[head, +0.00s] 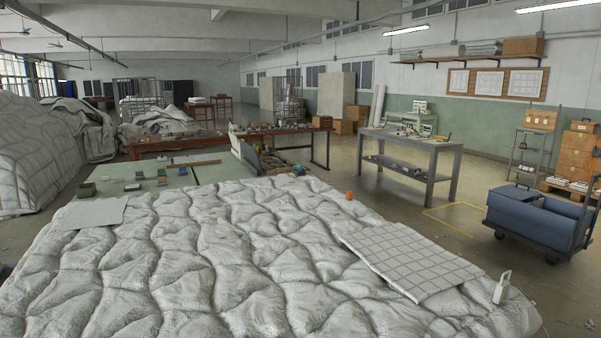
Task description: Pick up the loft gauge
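A small white upright piece with a dark opening near its top, which looks like the loft gauge (502,287), stands at the right front corner of a large quilted grey-white duvet (190,270). It leans slightly and is apart from the gridded panel to its left. Its markings are too small to read. Neither of my grippers shows in the head view, so nothing of mine is seen touching it.
A white gridded panel (415,262) lies on the duvet's right side, and a plain grey sheet (96,213) at its left. A small orange object (349,195) sits at the far edge. A grey workbench (412,143) and a blue-loaded cart (535,213) stand beyond to the right.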

